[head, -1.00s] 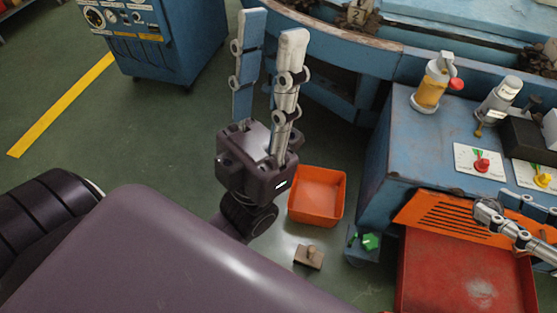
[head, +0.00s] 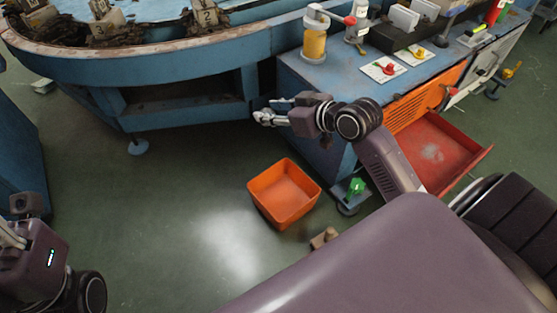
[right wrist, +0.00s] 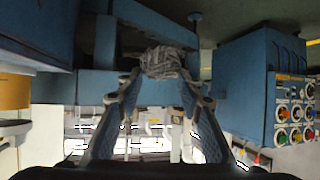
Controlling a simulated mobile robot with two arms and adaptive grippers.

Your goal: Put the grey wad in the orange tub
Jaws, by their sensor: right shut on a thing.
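My right gripper (head: 268,115) is shut on the grey wad (right wrist: 162,62), a crumpled, light grey bundle between its fingertips in the right wrist view. In the head view it holds the wad clear of the floor, at the left end of the blue cabinet, and the wad is too small to make out well. The orange tub (head: 262,207) stands on the floor below in the picture, open and empty. My left gripper (head: 8,236) is at the left edge, its fingers mostly cut off by the frame.
A blue cabinet (head: 330,75) with an open red drawer (head: 440,150) stands at the right. A curved blue machine (head: 180,60) runs across the back. A brown block (head: 323,238) and a caster with a green part (head: 355,188) are near the tub. The floor left of the tub is clear.

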